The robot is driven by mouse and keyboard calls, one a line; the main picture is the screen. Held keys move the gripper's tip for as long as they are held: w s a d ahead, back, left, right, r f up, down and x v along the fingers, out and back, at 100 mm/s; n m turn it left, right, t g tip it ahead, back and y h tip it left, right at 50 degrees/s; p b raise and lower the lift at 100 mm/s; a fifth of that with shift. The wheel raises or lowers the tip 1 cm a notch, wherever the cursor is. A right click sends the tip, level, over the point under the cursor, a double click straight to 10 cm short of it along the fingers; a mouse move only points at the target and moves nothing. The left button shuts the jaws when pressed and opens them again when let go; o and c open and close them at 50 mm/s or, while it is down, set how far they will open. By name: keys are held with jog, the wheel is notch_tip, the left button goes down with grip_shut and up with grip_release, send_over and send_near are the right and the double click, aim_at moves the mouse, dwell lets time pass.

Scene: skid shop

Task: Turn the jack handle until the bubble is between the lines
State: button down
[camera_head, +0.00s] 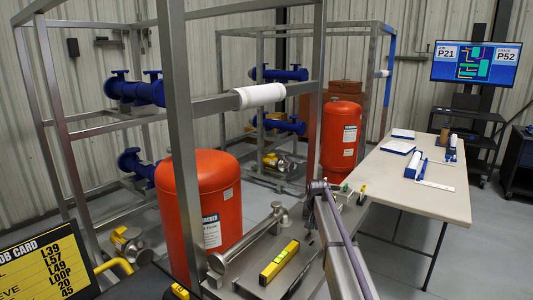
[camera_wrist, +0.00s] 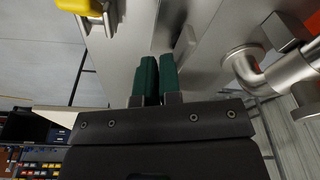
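A yellow spirit level (camera_head: 279,262) lies on the steel skid deck beside a steel pipe (camera_head: 247,243). Its vial is too small for me to read the bubble against the lines. My arm reaches across the deck in the head view and hides part of it; the gripper cannot be made out there. In the wrist view my gripper (camera_wrist: 157,60) has two green fingers side by side, with only a thin dark gap and nothing visible between them. They point at a grey steel surface. I cannot pick out the jack handle for certain in either view.
Orange tanks (camera_head: 198,205) and grey frame posts (camera_head: 183,130) stand left of and behind the deck. A pale table (camera_head: 420,190) with papers is at right. A steel elbow pipe (camera_wrist: 250,68) and a yellow part (camera_wrist: 78,6) flank my fingers in the wrist view.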

jog(key=shift+w+d+r+p, duration=0.2)
jog(key=shift+w+r+p, duration=0.1)
jog(key=shift+p, duration=0.35)
notch_tip(320, 180, up, 6)
jog(key=p, duration=0.6)
jog(key=shift+a+f, duration=0.1)
jog(key=shift+f, duration=0.05)
